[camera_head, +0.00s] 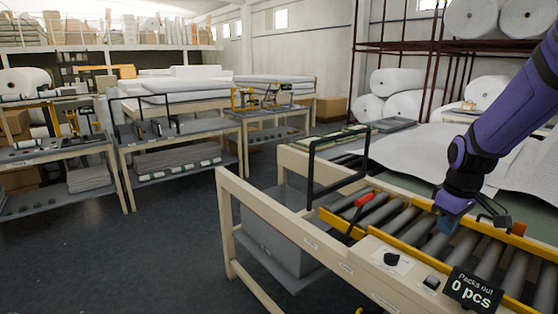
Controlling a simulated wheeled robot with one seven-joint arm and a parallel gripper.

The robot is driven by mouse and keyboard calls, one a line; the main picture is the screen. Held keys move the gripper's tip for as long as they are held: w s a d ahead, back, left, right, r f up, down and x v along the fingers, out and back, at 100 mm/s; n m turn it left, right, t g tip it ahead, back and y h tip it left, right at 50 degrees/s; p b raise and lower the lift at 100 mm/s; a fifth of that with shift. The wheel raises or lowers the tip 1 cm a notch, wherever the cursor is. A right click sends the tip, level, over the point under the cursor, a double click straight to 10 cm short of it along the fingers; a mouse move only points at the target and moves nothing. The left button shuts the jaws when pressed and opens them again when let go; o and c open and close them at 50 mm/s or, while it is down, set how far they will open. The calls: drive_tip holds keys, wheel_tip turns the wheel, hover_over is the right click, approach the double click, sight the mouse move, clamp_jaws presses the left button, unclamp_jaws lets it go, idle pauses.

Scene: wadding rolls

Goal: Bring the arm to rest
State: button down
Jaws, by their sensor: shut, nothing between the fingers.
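My purple and black arm reaches in from the upper right of the head view. My gripper (447,225) hangs at its lower end, low over the grey rollers of the roller table (411,232). The gripper is shut and holds nothing. I cannot tell whether its tips touch the rollers.
The roller table has yellow rails, a red-handled lever (361,202), a black frame (337,160) and a sign (473,293) reading "Packs out 0 pcs". White wadding sheets (440,155) lie behind it. Workbenches (180,130) stand at left. The floor (130,255) at front left is clear.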

drive_tip(key=s+a+r+m+t, duration=0.2)
drive_tip(key=s+a+r+m, duration=0.1)
drive_tip(key=s+r, duration=0.5)
drive_tip(key=s+a+r+m+t, duration=0.2)
drive_tip(key=s+a+r, duration=0.4)
drive_tip(key=s, duration=0.9)
wheel_tip(320, 180, up, 2)
drive_tip(key=shift+r+m, duration=0.1)
drive_tip(key=shift+m, duration=0.3)
